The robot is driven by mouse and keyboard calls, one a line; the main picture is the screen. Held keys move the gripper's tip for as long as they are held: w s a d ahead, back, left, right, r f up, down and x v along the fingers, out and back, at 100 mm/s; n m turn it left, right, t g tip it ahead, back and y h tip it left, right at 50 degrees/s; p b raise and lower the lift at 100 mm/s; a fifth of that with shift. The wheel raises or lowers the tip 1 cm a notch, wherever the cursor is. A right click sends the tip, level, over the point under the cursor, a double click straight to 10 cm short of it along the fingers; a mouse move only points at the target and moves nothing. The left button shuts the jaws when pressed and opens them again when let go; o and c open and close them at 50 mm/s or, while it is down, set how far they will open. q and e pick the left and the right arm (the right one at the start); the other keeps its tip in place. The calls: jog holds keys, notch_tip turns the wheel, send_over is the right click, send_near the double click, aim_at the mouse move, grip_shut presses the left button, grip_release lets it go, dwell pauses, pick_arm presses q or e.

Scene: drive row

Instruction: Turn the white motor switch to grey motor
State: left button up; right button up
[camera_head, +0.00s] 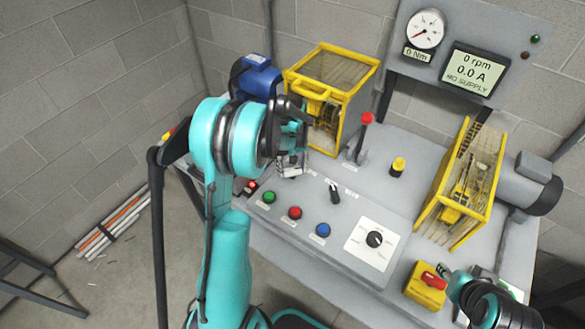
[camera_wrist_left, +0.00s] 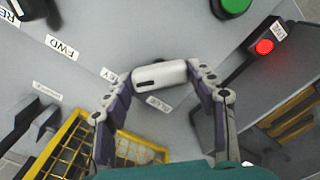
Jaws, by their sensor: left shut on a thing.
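The white motor switch (camera_wrist_left: 162,76) is a pale bar-shaped knob with a dark slot, lying nearly crosswise in the left wrist view. My left gripper (camera_wrist_left: 161,82) is shut on it, one finger at each end. A partly hidden label (camera_wrist_left: 108,75) lies by its left end, and another (camera_wrist_left: 159,104) lies below it. I cannot tell which label the knob points to. In the head view, my left gripper (camera_head: 290,160) covers most of the knob. The grey motor (camera_head: 525,185) is at the right and the blue motor (camera_head: 256,78) at the back left. My right gripper's fingers cannot be made out.
Green (camera_head: 269,197), red (camera_head: 295,213) and blue (camera_head: 323,230) buttons line the bench front. A black selector (camera_head: 335,193), red-knobbed lever (camera_head: 365,128), yellow button (camera_head: 398,166) and dial (camera_head: 375,239) stand nearby. Yellow guards (camera_head: 311,92) rise behind. The display (camera_head: 473,72) reads 0 rpm.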

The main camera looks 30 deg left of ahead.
aim_at(293, 169)
pick_arm(q)
jog(key=shift+m, duration=0.5)
jog(key=o, duration=1.2)
jog(key=shift+c, duration=0.2)
jog(key=shift+r, duration=0.15)
notch_tip(293, 169, up, 12)
